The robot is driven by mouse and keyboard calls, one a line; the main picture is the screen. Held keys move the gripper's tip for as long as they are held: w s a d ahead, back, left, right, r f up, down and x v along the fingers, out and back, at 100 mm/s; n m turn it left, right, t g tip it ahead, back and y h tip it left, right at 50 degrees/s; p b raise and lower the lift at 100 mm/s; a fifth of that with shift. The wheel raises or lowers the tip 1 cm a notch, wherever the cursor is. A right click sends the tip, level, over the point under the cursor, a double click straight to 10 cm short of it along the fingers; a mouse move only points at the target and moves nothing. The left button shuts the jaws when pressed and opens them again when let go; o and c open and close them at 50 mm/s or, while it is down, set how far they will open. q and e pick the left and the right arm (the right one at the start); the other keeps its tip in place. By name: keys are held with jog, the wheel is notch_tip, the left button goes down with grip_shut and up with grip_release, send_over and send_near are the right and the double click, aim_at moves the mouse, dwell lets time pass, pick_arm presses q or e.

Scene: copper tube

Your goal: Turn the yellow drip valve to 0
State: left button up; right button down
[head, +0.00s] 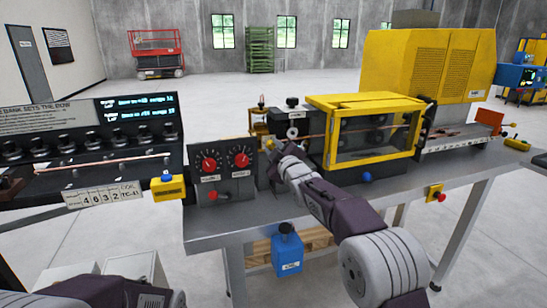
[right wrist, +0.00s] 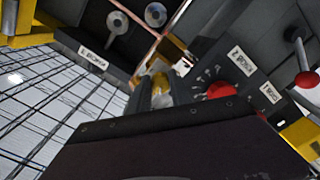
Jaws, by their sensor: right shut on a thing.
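The yellow drip valve (right wrist: 159,67) shows as a small yellow piece at the fingertips in the right wrist view. My right gripper (right wrist: 162,90) is shut on it, with one dark finger on each side. In the head view my right gripper (head: 273,151) reaches in from the lower right to the small fittings beside the dial panel. It covers most of the valve there. The valve's scale and the setting it points to cannot be read. My left arm shows at the lower left edge of the head view, but its gripper is out of view.
A panel with two red dials (head: 224,160) stands close left of my right gripper. A yellow-framed guard box (head: 372,158) stands close to its right. A copper tube (head: 105,163) runs along the left machine. The grey bench (head: 215,232) has bare surface in front.

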jog(key=n+b, duration=0.3)
jog(key=n, duration=0.2)
jog(key=shift+f+n, duration=0.1)
jog(key=shift+n, duration=0.2)
jog(key=shift+n+b, duration=0.6)
jog(key=shift+n, duration=0.6)
jog(key=shift+n+b, duration=0.3)
jog(key=shift+n, duration=1.3)
jog(key=c, duration=1.2)
grip_release()
jog(key=shift+c, duration=0.2)
jog(key=shift+o, duration=0.3)
jog(key=shift+r, duration=0.2)
